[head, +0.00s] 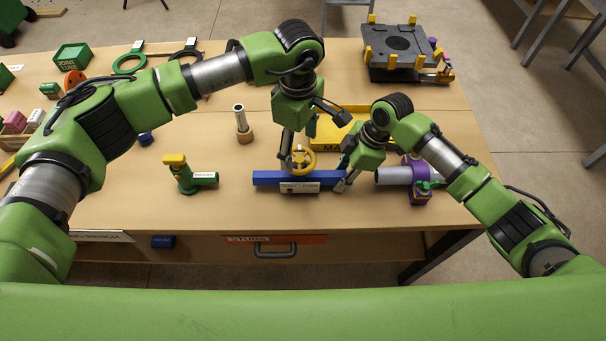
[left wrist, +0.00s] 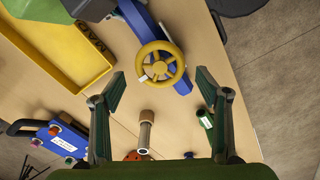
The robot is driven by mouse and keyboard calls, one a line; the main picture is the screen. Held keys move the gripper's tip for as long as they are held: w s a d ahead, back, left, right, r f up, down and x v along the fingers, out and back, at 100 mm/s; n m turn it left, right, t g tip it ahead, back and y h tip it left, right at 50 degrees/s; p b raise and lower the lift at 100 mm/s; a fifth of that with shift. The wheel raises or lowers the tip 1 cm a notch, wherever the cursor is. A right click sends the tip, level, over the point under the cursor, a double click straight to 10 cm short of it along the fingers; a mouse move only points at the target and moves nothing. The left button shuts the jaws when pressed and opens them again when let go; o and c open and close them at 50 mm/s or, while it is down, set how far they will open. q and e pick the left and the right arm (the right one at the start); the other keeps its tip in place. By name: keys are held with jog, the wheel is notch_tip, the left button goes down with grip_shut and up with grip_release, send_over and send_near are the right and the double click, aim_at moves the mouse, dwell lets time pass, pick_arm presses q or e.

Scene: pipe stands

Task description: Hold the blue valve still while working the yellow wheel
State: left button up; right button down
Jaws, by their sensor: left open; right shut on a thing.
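The blue valve (head: 266,178) is a long bar lying on the bench. The yellow wheel (head: 307,153) stands on its middle. My left gripper (head: 314,142) is open above the wheel. In the left wrist view its fingertips (left wrist: 158,73) are wide apart on either side of the yellow wheel (left wrist: 172,50), not visibly touching it. My right gripper (head: 342,180) is shut on the right end of the blue valve; its grip is partly hidden. The blue valve also shows in the left wrist view (left wrist: 183,86), running under the wheel.
A yellow tray (head: 325,140) lies behind the valve. A grey pipe in a purple clamp (head: 419,192) is close on the right. A green fitting (head: 186,176) and an upright pipe on a tan base (head: 244,136) stand to the left. Bare bench lies between them.

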aim_at(300, 158)
pick_arm(q)
jog(key=shift+f, duration=1.75)
